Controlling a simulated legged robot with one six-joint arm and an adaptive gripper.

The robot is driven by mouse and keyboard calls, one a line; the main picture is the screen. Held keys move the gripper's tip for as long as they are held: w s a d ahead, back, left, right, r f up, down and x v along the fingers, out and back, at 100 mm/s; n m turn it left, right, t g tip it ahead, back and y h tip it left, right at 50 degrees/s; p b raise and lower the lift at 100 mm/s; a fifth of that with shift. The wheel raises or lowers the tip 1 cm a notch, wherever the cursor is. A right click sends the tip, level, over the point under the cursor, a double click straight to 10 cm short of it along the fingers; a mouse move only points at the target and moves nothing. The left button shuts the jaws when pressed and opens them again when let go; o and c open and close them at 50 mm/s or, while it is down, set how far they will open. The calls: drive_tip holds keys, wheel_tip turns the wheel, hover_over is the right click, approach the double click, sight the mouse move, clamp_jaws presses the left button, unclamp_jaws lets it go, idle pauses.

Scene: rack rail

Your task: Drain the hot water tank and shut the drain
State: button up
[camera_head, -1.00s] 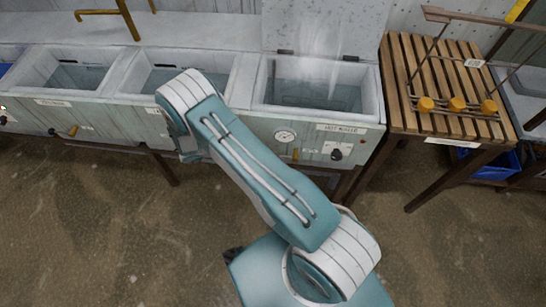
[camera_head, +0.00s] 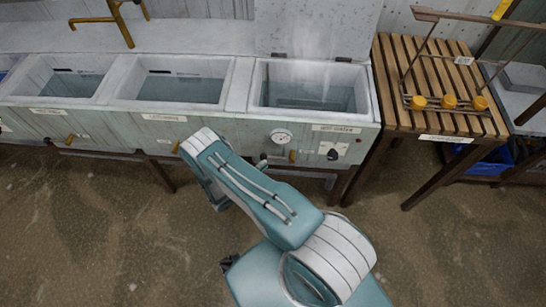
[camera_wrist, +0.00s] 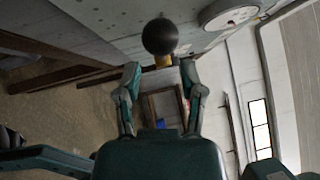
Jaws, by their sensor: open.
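The hot water tank (camera_head: 342,132) is at the right end of the bench, its lid (camera_head: 310,28) raised. Steam rises from the water (camera_head: 308,96) inside. A brass-coloured drain handle (camera_head: 292,155) shows low on its front, below the round gauge (camera_head: 281,137). In the wrist view a black ball knob (camera_wrist: 160,36) on a brass-coloured stem is straight ahead, just beyond my open gripper (camera_wrist: 162,78). The fingers stand apart on either side of the line to the knob; I see no contact. In the head view my arm hides most of the gripper.
A black dial (camera_head: 333,154) is right of the handle. Two more basins (camera_head: 170,122) with brass handles stand to the left. A slatted wooden table (camera_head: 428,110) holds a rack with orange knobs (camera_head: 450,102). The gauge also shows in the wrist view (camera_wrist: 230,12). The floor in front is open.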

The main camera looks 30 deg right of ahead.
sight(273, 157)
drive_tip(key=x, duration=0.5)
clamp_jaws()
